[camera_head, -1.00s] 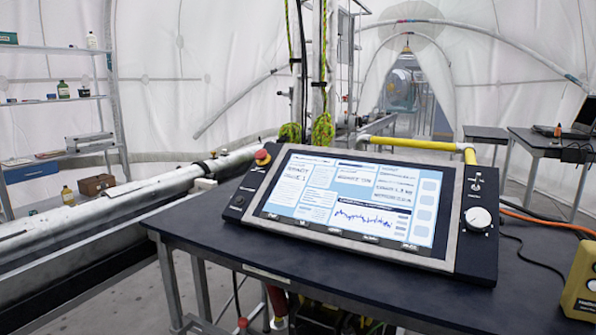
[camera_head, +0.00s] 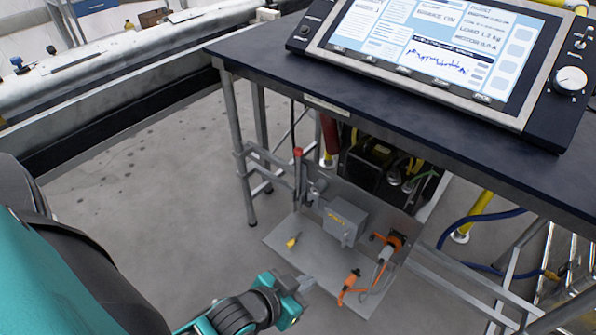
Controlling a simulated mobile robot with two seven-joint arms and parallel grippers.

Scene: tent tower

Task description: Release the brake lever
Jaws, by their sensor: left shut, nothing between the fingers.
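An upright lever with a red tip (camera_head: 298,170) stands at the left of a grey metal panel (camera_head: 270,238) under the table; it looks like the brake lever. Beside it on the panel is a grey box (camera_head: 345,220) with a yellow label. My left gripper (camera_head: 306,284) is at the bottom middle, in front of the panel's near edge in the picture. It is shut and empty, and appears apart from the lever. The lever's lower end is small and hard to make out. My right gripper is not in view.
The dark table (camera_head: 255,65) with the tilted control screen (camera_head: 430,45) overhangs the panel. An orange-handled plug (camera_head: 350,282), another orange connector (camera_head: 388,242) and a small yellow piece (camera_head: 293,241) are on the panel. Grey floor (camera_head: 150,190) is free at the left.

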